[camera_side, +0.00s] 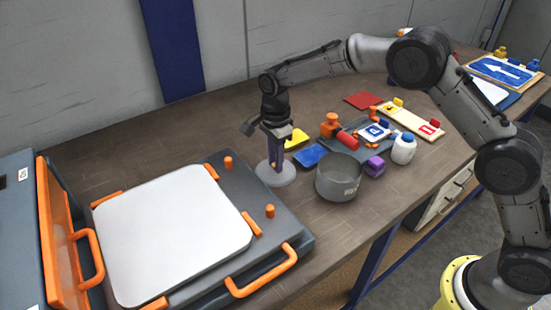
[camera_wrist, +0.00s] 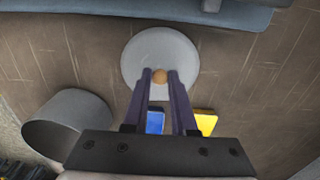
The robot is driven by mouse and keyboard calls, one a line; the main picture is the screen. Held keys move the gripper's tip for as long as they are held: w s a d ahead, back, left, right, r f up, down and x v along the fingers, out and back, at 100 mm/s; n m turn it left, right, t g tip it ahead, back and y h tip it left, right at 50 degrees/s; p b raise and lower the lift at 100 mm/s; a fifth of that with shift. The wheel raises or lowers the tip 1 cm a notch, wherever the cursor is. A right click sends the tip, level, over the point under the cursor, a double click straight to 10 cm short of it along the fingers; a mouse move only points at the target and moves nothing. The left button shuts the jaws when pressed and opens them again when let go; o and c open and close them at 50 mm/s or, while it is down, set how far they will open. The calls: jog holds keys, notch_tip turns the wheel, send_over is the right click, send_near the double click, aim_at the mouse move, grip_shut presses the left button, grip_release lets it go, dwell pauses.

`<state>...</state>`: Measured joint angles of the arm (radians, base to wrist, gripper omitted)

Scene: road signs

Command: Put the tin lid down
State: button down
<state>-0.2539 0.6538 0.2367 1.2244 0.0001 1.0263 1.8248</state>
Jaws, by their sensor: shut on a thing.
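The tin lid (camera_side: 286,179) is a round, flat grey disc, level at the table surface or just over it; I cannot tell whether it touches. It also shows in the wrist view (camera_wrist: 160,48), with a small tan knob (camera_wrist: 160,76) near its middle. My gripper (camera_side: 274,164) points down over the lid, its purple fingers on both sides of the knob, shut on it. The fingertips also show in the wrist view (camera_wrist: 160,74). The grey open tin (camera_side: 338,185) stands upright to the right of the lid, apart from it.
A dark press base with a white plate (camera_side: 170,235) and orange pegs lies close on the left. Blue (camera_side: 310,155) and yellow (camera_side: 297,138) pieces lie behind the lid. A purple block (camera_side: 375,166) and white bottle (camera_side: 404,149) stand right of the tin. Bare table (camera_side: 170,150) lies at back left.

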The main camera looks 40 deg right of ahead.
jog(key=c, duration=0.7)
grip_release()
jog(key=shift+r, duration=0.1)
notch_tip(320, 180, up, 12)
jog(key=shift+r, duration=0.1)
